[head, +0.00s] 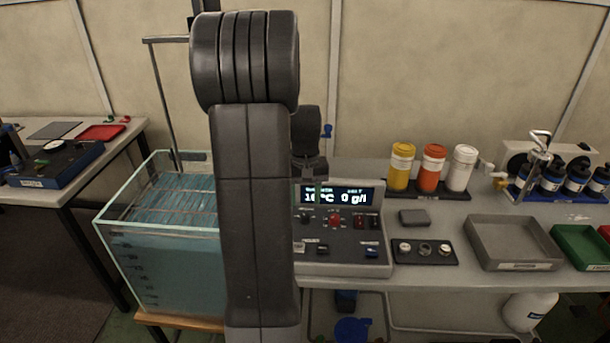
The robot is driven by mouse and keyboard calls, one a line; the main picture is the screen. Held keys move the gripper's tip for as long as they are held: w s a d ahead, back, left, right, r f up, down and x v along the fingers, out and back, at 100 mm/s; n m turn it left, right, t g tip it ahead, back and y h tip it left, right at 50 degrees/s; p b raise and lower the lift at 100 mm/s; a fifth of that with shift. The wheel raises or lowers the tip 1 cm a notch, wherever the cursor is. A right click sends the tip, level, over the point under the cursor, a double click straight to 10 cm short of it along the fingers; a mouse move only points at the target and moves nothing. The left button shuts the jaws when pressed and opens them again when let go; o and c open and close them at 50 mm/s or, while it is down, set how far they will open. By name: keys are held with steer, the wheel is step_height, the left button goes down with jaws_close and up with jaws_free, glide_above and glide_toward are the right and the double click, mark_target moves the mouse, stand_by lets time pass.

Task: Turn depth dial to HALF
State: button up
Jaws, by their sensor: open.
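A grey control panel (340,257) stands on the bench right of my upright arm. Its lit display (350,197) reads about 10 °C and 0 g/l. Below the display are a dark knob (306,218), a red-marked dial (334,217) and red switches (366,222). The small labels are too blurred to read, so I cannot tell which one is the depth dial or where it points. My gripper (312,178) is open, just above and in front of the display's left part, apart from the dials. My arm hides the panel's left edge.
A glass water tank (160,255) stands left of my arm. Right of the panel are a black strip with several small knobs (425,251), a grey block (413,217), three capped bottles (433,167) and a grey tray (510,243). A side table (60,190) is at far left.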

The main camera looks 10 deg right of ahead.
mark_target(305, 215)
step_height(305, 215, up, 8)
steer(key=shift+r, duration=0.15)
stand_by(0.4)
step_height(305, 215, down, 14)
stand_by(0.5)
steer(key=shift+r, duration=0.1)
